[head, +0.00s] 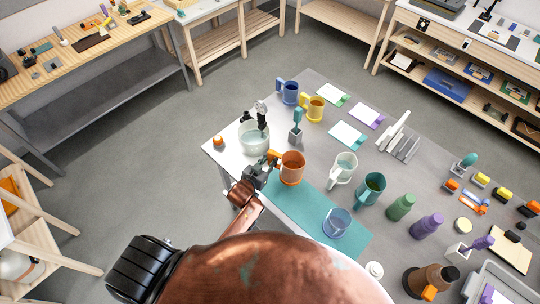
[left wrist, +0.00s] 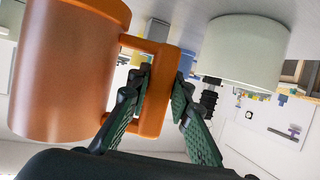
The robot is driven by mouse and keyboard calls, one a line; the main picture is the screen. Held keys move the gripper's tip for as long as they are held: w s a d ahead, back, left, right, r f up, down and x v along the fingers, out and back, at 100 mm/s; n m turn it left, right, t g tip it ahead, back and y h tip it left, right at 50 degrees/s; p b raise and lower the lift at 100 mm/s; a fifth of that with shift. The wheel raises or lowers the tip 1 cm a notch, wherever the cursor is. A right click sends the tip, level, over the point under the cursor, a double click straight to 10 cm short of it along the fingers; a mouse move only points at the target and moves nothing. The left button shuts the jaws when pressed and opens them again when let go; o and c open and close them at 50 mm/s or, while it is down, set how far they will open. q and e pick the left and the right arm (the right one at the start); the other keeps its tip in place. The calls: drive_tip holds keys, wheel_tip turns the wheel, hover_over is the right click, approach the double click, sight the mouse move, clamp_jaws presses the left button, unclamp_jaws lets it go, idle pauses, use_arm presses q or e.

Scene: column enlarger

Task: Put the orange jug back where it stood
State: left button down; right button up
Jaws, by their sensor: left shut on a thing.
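The orange jug (head: 292,165) is near the table's left side, by the upper end of the teal mat (head: 318,220). My left gripper (head: 268,162) comes from its left and is shut on its handle. In the left wrist view, which is upside down, the jug (left wrist: 65,75) fills the left side. The green-padded fingers of my left gripper (left wrist: 160,105) lie on either side of its handle (left wrist: 152,90). I cannot tell whether the jug's base touches the table. My right gripper is not in view.
A pale bowl (head: 254,138) stands close behind my left gripper. A grey holder (head: 295,135) stands behind the jug. A clear jug (head: 344,167) and a green jug (head: 371,188) stand to its right. A blue-tinted jug (head: 336,222) stands on the mat. Blue (head: 289,92) and yellow (head: 314,108) jugs stand farther back.

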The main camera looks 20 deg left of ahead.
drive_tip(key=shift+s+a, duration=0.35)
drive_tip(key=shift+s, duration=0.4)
use_arm(q)
drive_tip(key=shift+r+p, duration=0.1)
drive_tip(key=shift+p, duration=0.25)
wheel_tip(320, 180, down, 3)
drive_tip(key=shift+b, duration=1.15)
drive_tip(key=shift+f+b, duration=0.95)
drive_tip(key=shift+f, duration=0.45)
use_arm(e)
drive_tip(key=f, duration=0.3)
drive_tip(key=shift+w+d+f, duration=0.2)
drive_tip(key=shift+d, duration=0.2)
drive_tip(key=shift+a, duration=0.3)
use_arm(q)
drive_tip(key=shift+p, duration=0.35)
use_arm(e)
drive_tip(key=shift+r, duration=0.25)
